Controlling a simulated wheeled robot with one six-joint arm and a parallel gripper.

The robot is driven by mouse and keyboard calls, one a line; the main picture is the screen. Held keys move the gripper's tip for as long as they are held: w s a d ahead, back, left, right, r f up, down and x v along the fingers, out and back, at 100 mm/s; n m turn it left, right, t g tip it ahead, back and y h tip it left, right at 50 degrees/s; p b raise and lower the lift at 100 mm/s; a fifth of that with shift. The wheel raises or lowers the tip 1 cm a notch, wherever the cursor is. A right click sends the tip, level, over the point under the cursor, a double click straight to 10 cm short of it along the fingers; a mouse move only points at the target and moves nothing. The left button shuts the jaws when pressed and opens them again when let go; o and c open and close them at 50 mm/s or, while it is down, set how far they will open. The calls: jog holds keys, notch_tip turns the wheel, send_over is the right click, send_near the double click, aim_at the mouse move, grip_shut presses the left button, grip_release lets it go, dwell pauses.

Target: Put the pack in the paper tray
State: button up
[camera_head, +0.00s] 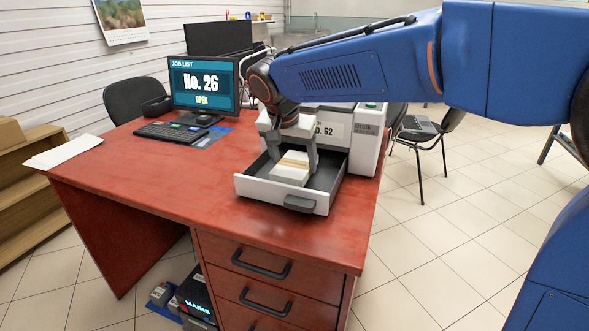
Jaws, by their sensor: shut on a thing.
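A white pack (290,168) with a tan band is between the fingers of my gripper (292,160), which is shut on it. The pack is inside the outline of the pulled-out paper tray (264,191). Whether it rests on the tray floor or hangs just above it I cannot tell. The tray is white-fronted with a dark handle and sticks out of the printer (366,140), which is labelled "No. 62". My gripper and wrist hide part of the printer's front.
The desk is clear left of the tray. Chairs (135,98) stand behind it. A box marked "MAINS" (197,300) is below.

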jog(key=shift+f, duration=1.3)
jog(key=o, duration=1.2)
jog(key=shift+f, duration=0.1)
jog(key=shift+o, duration=0.2)
jog(key=v, duration=1.2)
jog(key=shift+w, duration=0.1)
jog(key=s+d+f+n, duration=0.15)
jog(key=s+d, duration=0.25)
jog(key=d, duration=0.9)
jog(key=s+d+f+n, duration=0.1)
jog(key=s+d+f, duration=0.7)
jog(key=s+d, duration=0.1)
jog(key=s+d+f+n+y, duration=0.1)
jog(key=s+d+f, duration=0.7)
jog(key=s, duration=0.4)
jog(key=shift+d+f+y, duration=0.3)
jog(key=shift+d+f, duration=0.05)
jog(key=shift+d, duration=0.45)
